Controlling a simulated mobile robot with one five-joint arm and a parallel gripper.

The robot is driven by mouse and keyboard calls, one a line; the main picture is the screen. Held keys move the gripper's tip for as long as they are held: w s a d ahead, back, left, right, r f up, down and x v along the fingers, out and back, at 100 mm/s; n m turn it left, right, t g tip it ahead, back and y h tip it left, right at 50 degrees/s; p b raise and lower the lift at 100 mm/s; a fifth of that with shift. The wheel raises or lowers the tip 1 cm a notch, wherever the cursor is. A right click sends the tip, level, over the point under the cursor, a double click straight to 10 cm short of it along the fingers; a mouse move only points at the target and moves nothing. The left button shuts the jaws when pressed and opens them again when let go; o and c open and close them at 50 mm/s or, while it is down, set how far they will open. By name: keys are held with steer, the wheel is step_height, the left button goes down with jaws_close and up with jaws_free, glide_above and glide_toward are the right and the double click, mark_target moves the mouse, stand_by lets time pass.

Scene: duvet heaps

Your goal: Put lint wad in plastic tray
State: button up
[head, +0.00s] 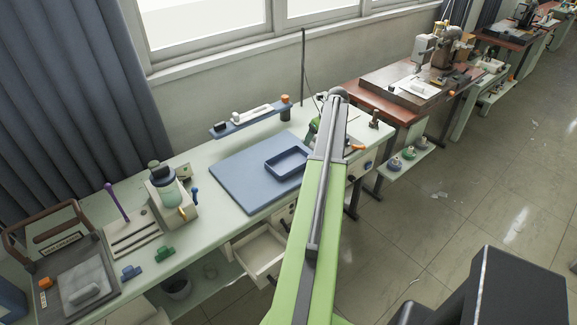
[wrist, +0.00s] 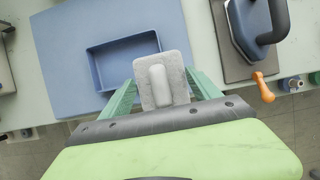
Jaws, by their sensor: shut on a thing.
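The lint wad (wrist: 158,88) looks like a pale grey, squarish pad with a rounded whitish lump on top. In the wrist view my gripper (wrist: 160,80) has its green fingers on either side of the wad and is shut on it. The plastic tray (wrist: 91,57) is a blue rectangular tray to the left of the wad in that view, and its visible inside is empty. In the head view the tray (head: 270,168) lies on a blue board, left of my arm. The arm hides the wad and most of my gripper there.
The blue board (head: 235,172) lies on a pale workbench (head: 200,225). An iron-like tool (wrist: 254,30) with a dark handle stands right of the wad, with an orange handle (wrist: 263,88) close by. A blue rail (head: 250,118) stands behind the board. An open drawer (head: 258,252) sticks out in front.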

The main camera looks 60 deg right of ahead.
steer(key=w+a+f+b, duration=0.2)
steer(key=w, duration=0.1)
steer(key=w+a+f+b, duration=0.2)
steer(key=w, duration=0.1)
steer(key=w+a+f+b, duration=0.2)
steer(key=w, duration=0.1)
steer(key=shift+w+f, duration=0.1)
steer(key=shift+f, duration=0.3)
step_height(320, 180, down, 4)
steer(key=b, duration=0.4)
steer(key=shift+f, duration=0.2)
steer(key=o, duration=1.3)
steer(key=shift+r, duration=0.1)
steer(key=shift+r, duration=0.3)
steer(key=p+v, duration=1.1)
steer(key=shift+s+a+r, duration=0.1)
steer(key=shift+s+r, duration=0.15)
steer(key=shift+r, duration=0.1)
